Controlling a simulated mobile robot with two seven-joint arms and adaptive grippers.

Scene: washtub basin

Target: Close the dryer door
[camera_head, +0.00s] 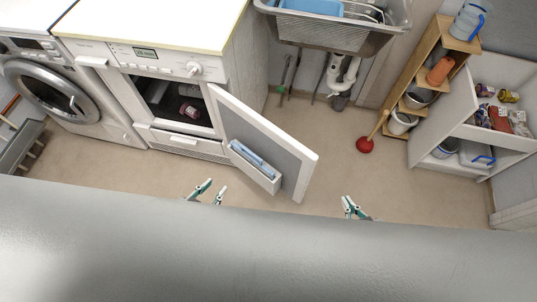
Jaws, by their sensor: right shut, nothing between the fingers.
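The dryer (150,58) is a white machine with a small display and a knob. Its door (262,139) stands wide open, swung out to the right of the dark opening. A tray with blue items (254,161) is on the door's inner face. My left gripper (217,185) is open and empty, below and left of the door in the picture and apart from it. My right gripper (346,199) is shut and empty, to the right of the door's outer end and apart from it. A large grey surface hides the bottom of the view.
A washing machine (60,95) with a round door stands left of the dryer. A wash basin (325,32) hangs behind. A red plunger (364,146), a wooden shelf (420,60) and a white cabinet (455,125) are on the right. Floor around the door is clear.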

